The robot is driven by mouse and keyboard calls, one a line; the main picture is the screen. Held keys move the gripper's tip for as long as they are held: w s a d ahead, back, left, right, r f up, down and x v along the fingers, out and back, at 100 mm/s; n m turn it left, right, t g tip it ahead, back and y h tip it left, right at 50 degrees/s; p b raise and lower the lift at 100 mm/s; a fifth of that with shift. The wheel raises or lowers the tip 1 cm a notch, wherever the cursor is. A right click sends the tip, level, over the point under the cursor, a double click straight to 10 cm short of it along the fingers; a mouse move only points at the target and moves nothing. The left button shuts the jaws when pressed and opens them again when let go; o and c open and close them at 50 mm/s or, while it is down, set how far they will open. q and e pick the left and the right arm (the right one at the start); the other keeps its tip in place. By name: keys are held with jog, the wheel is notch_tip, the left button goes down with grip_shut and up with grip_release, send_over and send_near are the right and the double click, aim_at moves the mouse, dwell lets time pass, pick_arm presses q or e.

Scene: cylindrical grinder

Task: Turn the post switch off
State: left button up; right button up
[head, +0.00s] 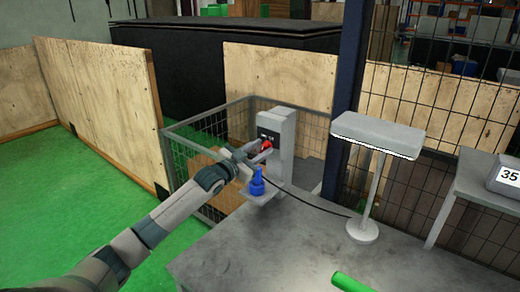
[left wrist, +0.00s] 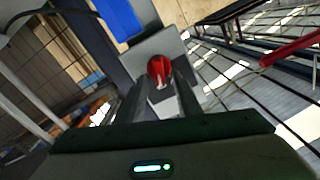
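The post switch is a red knob (head: 266,145) on the front of an upright grey post box (head: 283,140) with a small dark label panel. In the left wrist view the red knob (left wrist: 160,72) shows a pale line across its lower face. My left gripper (head: 258,153) is at the knob, its arm reaching in from the lower left. In the wrist view its two fingers (left wrist: 160,92) stand apart on either side below the knob, which lies at or just past the tips. I cannot tell whether they touch it. My right gripper is not in view.
A blue object (head: 257,186) sits on a ledge just below the knob. A wire-mesh fence (head: 195,160) surrounds the post. A grey table (head: 280,250) carries a white lamp-like stand (head: 362,228) and a green cylinder (head: 350,283). Green floor is open at left.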

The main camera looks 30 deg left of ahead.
pick_arm(q)
grip_shut()
jog(key=shift+n, duration=0.4)
jog(key=n+p, duration=0.1)
jog(key=n, duration=0.2)
jog(key=shift+a, duration=0.2)
jog(key=shift+a+n+p, duration=0.15)
jog(key=shift+n, duration=0.95)
jog(key=shift+a+n+p, duration=0.1)
jog(key=shift+n+p, duration=0.05)
jog(key=shift+n, duration=0.95)
grip_release()
